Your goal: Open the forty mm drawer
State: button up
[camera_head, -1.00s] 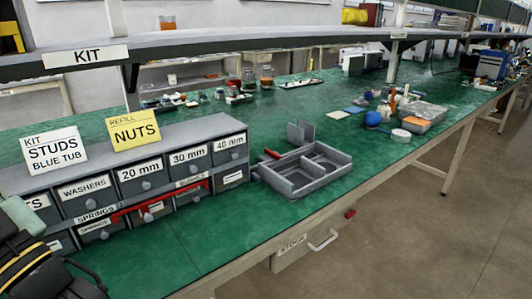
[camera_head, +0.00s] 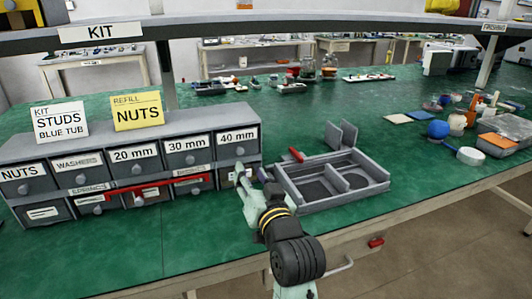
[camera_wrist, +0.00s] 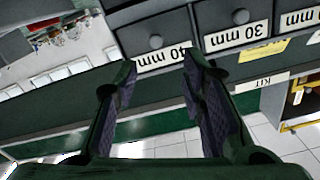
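The forty mm drawer (camera_head: 224,150) is the upper right drawer of the grey drawer cabinet (camera_head: 120,137). Its face is flush with its neighbours, with a white "40 mm" label and a round knob (camera_head: 240,151). In the wrist view the same drawer (camera_wrist: 132,38) appears upside down, with its knob (camera_wrist: 156,42) above the label. My gripper (camera_head: 249,172) is in front of the cabinet's right end, low by the lower right drawer. In the wrist view my gripper (camera_wrist: 159,68) is open, its two fingers wide apart with nothing between them. The knob lies beyond the fingertips, apart from them.
A grey divided tray (camera_head: 335,180) stands on the green bench close right of my gripper. A red bar (camera_head: 160,190) runs across the lower drawers. Two sign cards (camera_head: 137,110) stand on the cabinet. A shelf (camera_head: 270,27) spans above. The bench (camera_head: 190,240) before the cabinet is clear.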

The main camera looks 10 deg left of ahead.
aim_at(240, 153)
jog(key=p+x, duration=0.1)
jog(key=x, duration=0.4)
jog(key=p+x, duration=0.1)
jog(key=x, duration=0.4)
jog(key=shift+w+f, duration=0.2)
jog(key=shift+w, duration=0.2)
jog(key=shift+c, duration=0.2)
grip_shut()
